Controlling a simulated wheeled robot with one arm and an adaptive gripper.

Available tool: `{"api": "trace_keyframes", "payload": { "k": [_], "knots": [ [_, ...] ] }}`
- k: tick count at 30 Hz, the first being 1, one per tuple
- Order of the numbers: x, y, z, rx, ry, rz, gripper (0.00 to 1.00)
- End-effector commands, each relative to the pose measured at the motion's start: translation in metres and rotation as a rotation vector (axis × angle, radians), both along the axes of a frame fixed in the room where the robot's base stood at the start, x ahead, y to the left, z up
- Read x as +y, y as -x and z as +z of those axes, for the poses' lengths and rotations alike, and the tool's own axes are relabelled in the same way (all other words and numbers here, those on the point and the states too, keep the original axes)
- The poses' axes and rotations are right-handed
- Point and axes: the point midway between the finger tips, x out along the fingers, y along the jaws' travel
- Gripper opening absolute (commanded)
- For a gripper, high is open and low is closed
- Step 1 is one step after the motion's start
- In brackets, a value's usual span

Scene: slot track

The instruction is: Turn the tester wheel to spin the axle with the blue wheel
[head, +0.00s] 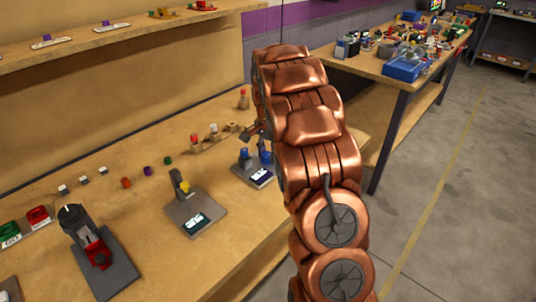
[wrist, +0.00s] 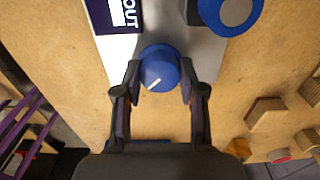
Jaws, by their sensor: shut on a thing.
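The tester is a light grey plate (wrist: 205,62) with a dark label reading "OUT" (wrist: 115,14). On it is a round blue wheel with a white line (wrist: 158,66), seen from above in the wrist view. My gripper (wrist: 160,84) is shut on this wheel, with one dark finger on each side. A second, larger blue wheel with a grey centre (wrist: 236,12) is at the upper right, cut off by the frame. In the head view the tester (head: 256,172) stands near the bench's front edge, with blue parts on top. My arm partly hides it and my gripper there.
Wooden blocks (wrist: 266,112) lie right of the tester. Another grey stand with a dark screen (head: 196,212) is to its left, and a black and red device (head: 98,250) is farther left. Several small coloured cubes sit along the bench. A cluttered table (head: 380,72) stands behind at right.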

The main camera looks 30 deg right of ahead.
Motion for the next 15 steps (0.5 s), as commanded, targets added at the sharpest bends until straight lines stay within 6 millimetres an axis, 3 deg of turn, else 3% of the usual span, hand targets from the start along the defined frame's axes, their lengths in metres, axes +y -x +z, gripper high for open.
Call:
{"api": "trace_keyframes", "payload": {
  "k": [15],
  "knots": [
    [0.0002,0.0004,-0.0008,0.002,0.0,-0.45,0.05]
  ]
}}
